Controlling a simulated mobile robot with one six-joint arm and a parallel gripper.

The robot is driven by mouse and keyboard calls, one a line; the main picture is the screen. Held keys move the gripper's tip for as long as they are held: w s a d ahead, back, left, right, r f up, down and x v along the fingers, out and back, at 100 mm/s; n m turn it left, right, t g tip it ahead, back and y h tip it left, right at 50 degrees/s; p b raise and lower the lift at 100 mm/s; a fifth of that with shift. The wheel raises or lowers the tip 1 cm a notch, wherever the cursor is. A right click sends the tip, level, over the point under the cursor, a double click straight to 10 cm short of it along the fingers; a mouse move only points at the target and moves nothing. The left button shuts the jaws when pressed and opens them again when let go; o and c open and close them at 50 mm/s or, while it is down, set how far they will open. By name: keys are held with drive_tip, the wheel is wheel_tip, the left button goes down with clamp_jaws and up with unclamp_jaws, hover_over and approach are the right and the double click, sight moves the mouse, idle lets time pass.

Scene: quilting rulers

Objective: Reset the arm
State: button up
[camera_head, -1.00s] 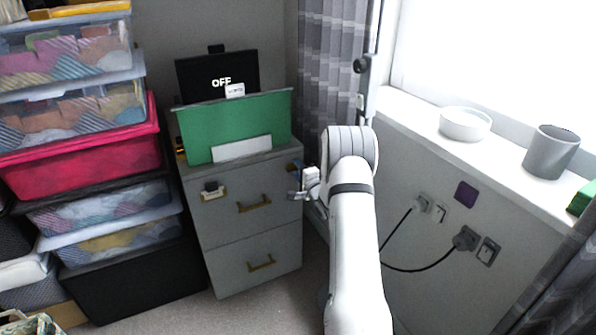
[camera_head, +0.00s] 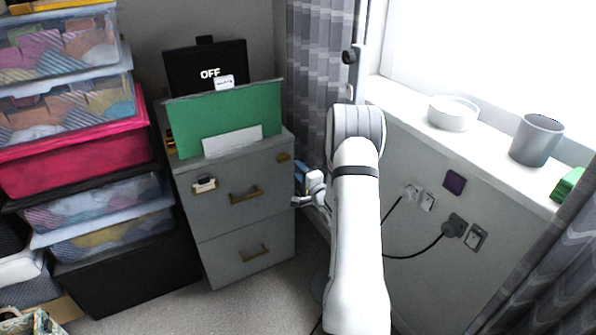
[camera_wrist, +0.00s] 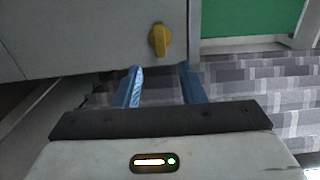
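My gripper (camera_head: 299,184) is beside the right edge of the grey filing cabinet (camera_head: 222,222), near its upper drawer, at the end of my white arm. In the wrist view my gripper (camera_wrist: 162,86) shows two blue fingers held apart, with nothing between them but the grey patterned curtain (camera_wrist: 240,80) behind. The cabinet's grey face (camera_wrist: 90,35) and a yellow knob (camera_wrist: 159,38) are just beyond the fingers. In the head view the fingertips are small and partly hidden by the wrist.
Stacked storage boxes (camera_head: 75,165) fill the left. A windowsill (camera_head: 400,98) with a white bowl (camera_head: 453,113) and grey cup (camera_head: 536,140) runs along the right. Plugs and cables (camera_head: 440,235) are below.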

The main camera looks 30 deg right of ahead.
drive_tip(key=s+a+r+n+g+h+p, duration=0.1)
drive_tip(key=s+a+r+n+g+p, duration=0.2)
drive_tip(key=r, duration=0.5)
drive_tip(key=s+a+r+n+g+h+p, duration=0.1)
drive_tip(key=s+a+r+n+g+p, duration=0.1)
drive_tip(key=a+r+p, duration=0.45)
drive_tip(key=s+a+r+n+g+h+p, duration=0.1)
drive_tip(key=s+r+n+g+p, duration=0.15)
drive_tip(key=r, duration=0.75)
drive_tip(key=s+a+r+n+g+p, duration=0.2)
drive_tip(key=s+a+r+n+p, duration=0.1)
drive_tip(key=s, duration=0.7)
drive_tip(key=s+a+r+n+g+y+p, duration=0.1)
drive_tip(key=s+a+r+n+g+p, duration=0.2)
drive_tip(key=s+a+r, duration=0.3)
drive_tip(key=s+a+r+n+g+y+p, duration=0.1)
drive_tip(key=s+a+r+n+g+p, duration=0.2)
drive_tip(key=s, duration=1.2)
drive_tip(key=shift+a+r+n+p, duration=0.6)
drive_tip(key=shift+a+r+n, duration=0.05)
drive_tip(key=shift+r, duration=0.15)
drive_tip(key=shift+w, duration=0.1)
drive_tip(key=shift+c, duration=0.3)
